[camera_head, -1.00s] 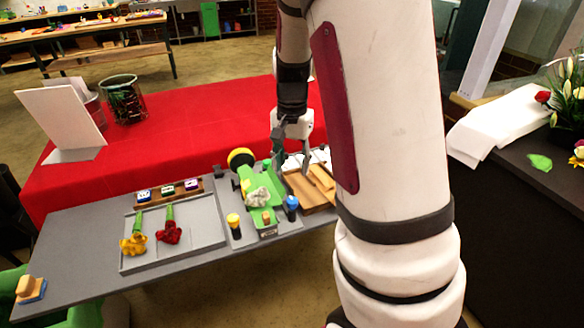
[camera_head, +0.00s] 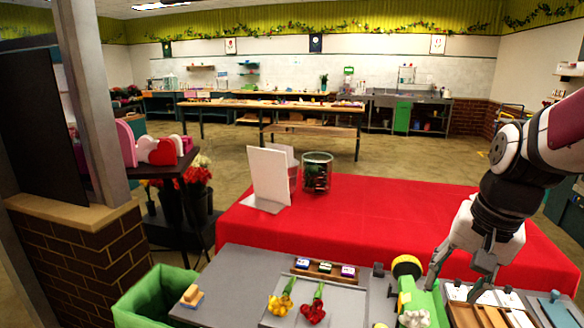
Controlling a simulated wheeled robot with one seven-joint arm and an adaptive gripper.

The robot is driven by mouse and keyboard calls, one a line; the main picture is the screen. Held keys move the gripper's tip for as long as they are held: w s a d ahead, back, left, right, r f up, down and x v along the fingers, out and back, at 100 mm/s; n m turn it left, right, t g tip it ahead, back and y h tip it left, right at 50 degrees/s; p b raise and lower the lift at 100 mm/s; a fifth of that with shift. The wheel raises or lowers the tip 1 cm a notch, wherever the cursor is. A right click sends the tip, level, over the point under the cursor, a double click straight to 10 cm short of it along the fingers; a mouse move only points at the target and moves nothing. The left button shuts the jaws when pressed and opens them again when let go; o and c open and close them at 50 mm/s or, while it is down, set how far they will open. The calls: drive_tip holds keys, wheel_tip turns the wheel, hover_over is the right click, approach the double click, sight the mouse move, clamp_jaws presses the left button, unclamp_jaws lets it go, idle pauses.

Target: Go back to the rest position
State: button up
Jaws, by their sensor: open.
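My gripper (camera_head: 458,275) hangs fingers down at the right of the picture, above the right part of the grey table. Its two fingers are spread apart and nothing shows between them. My arm comes in from the right edge. Below the gripper are a green tool with a yellow round end (camera_head: 407,266) and a wooden tray (camera_head: 460,317) with pieces in it. From this angle I cannot tell the exact height of the fingertips above them.
A yellow flower (camera_head: 280,304) and a red flower (camera_head: 313,312) lie on a grey tray. A red-covered table (camera_head: 400,215) stands behind with a white board (camera_head: 268,174) and a glass container (camera_head: 317,172). A green bin (camera_head: 150,295) is at the left. The red table's middle is clear.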

drive_tip(key=s+a+r+n+t, duration=0.1)
drive_tip(key=s+a+r+n, duration=0.2)
drive_tip(key=s, duration=0.3)
drive_tip(key=s+a+r+n+t, duration=0.2)
drive_tip(key=s+a+r+n, duration=0.1)
drive_tip(key=s, duration=0.4)
drive_tip(key=shift+a+n+h, duration=0.3)
drive_tip(key=shift+a+n, duration=0.3)
drive_tip(key=shift+a, duration=0.4)
drive_tip(key=shift+w, duration=0.1)
